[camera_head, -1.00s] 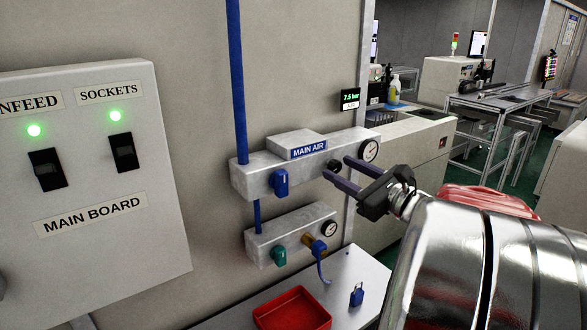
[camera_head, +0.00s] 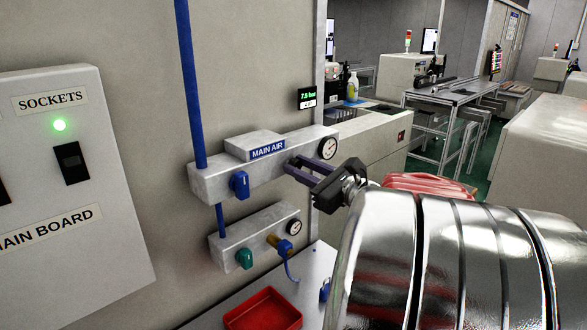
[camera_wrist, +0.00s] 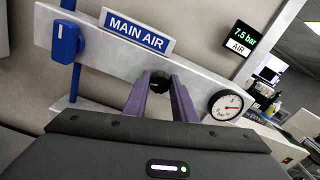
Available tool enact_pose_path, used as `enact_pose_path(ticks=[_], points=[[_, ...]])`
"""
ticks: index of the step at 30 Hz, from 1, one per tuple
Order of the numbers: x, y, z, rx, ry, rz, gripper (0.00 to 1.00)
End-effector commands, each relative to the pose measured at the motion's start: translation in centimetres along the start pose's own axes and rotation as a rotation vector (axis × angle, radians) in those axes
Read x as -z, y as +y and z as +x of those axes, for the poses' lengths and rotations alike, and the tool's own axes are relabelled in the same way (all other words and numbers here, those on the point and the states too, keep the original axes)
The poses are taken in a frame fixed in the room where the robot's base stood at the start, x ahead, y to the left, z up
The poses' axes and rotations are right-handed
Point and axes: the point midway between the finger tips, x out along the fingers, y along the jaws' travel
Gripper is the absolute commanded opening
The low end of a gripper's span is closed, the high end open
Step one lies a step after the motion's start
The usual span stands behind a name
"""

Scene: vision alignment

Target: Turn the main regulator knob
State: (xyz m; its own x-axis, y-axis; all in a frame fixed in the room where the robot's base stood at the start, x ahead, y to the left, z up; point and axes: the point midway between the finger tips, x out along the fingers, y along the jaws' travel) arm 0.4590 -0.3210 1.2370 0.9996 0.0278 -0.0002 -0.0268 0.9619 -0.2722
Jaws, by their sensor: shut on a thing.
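The main air unit (camera_head: 212,184) is a grey bar on the wall with a blue "MAIN AIR" label (camera_head: 268,149). In the wrist view its black regulator knob (camera_wrist: 159,82) sits below the label (camera_wrist: 138,32), between the tips of my purple fingers. My gripper (camera_head: 292,166) reaches the bar from the right and is shut on the knob. In the head view the fingers hide the knob. A round gauge (camera_head: 328,148) is right of the knob; it also shows in the wrist view (camera_wrist: 225,105). The display (camera_wrist: 241,38) above reads 7.5 bar.
A blue handle (camera_head: 240,184) is on the bar's left. A lower bar (camera_head: 227,245) carries a green knob (camera_head: 244,259), a brass fitting with blue hose, and a gauge (camera_head: 293,227). A red tray (camera_head: 263,310) lies on the bench below. A switch board (camera_head: 100,240) is at left.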

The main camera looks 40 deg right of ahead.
Motion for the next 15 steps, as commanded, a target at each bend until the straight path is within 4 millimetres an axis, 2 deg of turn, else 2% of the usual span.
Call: enact_pose_path(ticks=[7, 15], points=[[0.00, 0.06, 0.00, -0.001, 0.000, -0.015, 0.02], [0.01, 0.12, 0.00, -0.002, 0.000, -0.146, 0.02]])
